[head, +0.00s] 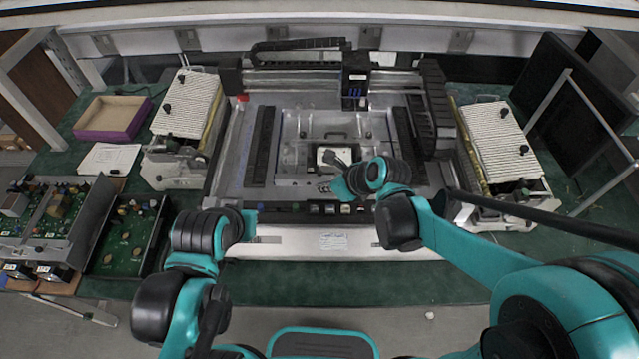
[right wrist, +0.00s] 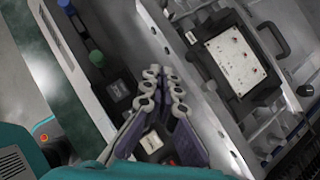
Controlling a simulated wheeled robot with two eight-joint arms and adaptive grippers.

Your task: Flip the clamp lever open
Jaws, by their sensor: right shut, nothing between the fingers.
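The machine's inner fixture holds a white plate (head: 326,155) in a dark frame, also in the right wrist view (right wrist: 236,52). A black looped handle (right wrist: 272,40) stands at the frame's edge; I cannot tell whether it is the clamp lever, or its open or closed state. My right gripper (head: 324,187) is shut and empty over the machine's front part, on the near side of the plate. Its fingertips (right wrist: 163,78) are together in the right wrist view, apart from the plate and handle. My left gripper (head: 257,238) is near the machine's front edge; its fingers are too unclear to read.
Buttons (head: 330,208) line the machine's front panel. A stack of white trays (head: 187,104) stands left and another (head: 500,137) right. Circuit boards (head: 125,235) and a purple box (head: 112,117) lie on the left. The green bench front (head: 330,285) is clear.

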